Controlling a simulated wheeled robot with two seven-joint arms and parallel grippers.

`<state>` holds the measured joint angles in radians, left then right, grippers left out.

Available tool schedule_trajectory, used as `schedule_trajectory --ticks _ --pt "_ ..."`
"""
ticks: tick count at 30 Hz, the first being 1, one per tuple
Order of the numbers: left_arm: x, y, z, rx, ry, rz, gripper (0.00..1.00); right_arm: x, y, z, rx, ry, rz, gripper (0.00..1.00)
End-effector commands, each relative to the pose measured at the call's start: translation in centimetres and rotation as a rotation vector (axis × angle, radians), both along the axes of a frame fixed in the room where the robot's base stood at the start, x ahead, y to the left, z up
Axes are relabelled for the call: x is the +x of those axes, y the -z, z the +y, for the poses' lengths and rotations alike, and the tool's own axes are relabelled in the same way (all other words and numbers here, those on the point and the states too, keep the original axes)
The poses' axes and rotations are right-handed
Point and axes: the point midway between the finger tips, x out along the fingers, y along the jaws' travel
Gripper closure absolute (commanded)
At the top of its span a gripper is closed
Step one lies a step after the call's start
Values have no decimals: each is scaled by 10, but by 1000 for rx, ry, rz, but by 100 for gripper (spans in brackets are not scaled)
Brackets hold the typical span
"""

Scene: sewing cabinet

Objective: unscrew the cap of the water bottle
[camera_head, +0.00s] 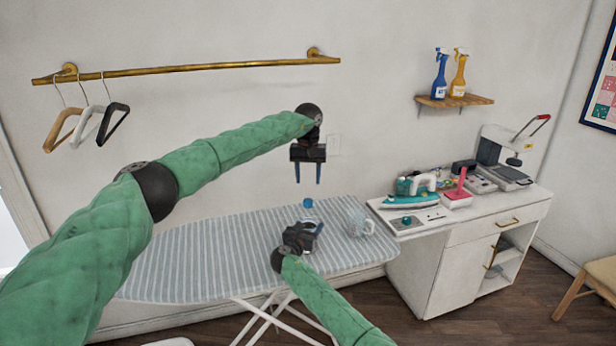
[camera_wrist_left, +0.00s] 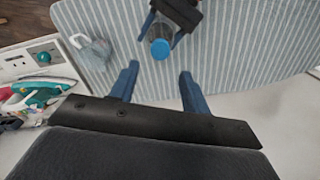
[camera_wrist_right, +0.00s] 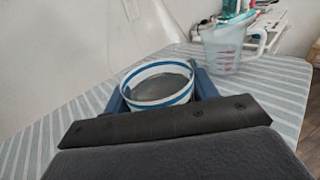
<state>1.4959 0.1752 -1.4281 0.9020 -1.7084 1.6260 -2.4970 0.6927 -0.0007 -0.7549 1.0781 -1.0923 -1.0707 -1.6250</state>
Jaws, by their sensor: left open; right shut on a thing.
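The water bottle has a blue cap (camera_head: 308,203), which shows above my right gripper (camera_head: 314,228) in the head view. In the left wrist view the bottle (camera_wrist_left: 160,34) stands between the right gripper's blue fingers, cap (camera_wrist_left: 160,49) facing my left camera. In the right wrist view the bottle's round body (camera_wrist_right: 158,88), with a white and blue band, sits between the fingers; the cap is not seen there. My left gripper (camera_head: 308,181) is open and empty, pointing down above the cap with a gap. Its spread fingers (camera_wrist_left: 160,73) also show in the left wrist view.
The bottle is over a striped ironing board (camera_head: 200,255). A clear measuring jug (camera_head: 357,222) stands close to its right. A white cabinet (camera_head: 440,260) at the right carries an iron (camera_head: 410,200) and other tools. The board's left side is clear.

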Motion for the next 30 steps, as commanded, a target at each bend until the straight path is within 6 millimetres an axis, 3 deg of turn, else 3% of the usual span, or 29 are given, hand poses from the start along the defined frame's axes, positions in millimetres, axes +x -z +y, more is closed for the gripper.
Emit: schedule_trajectory --ticks 8,21,30 --pt "0 17 0 1 7 1 53 0 0 0 0 0 0 100" --pt "0 73 0 0 6 0 53 0 0 0 0 0 0 100" --pt "0 80 0 0 6 0 53 0 0 0 0 0 0 100"
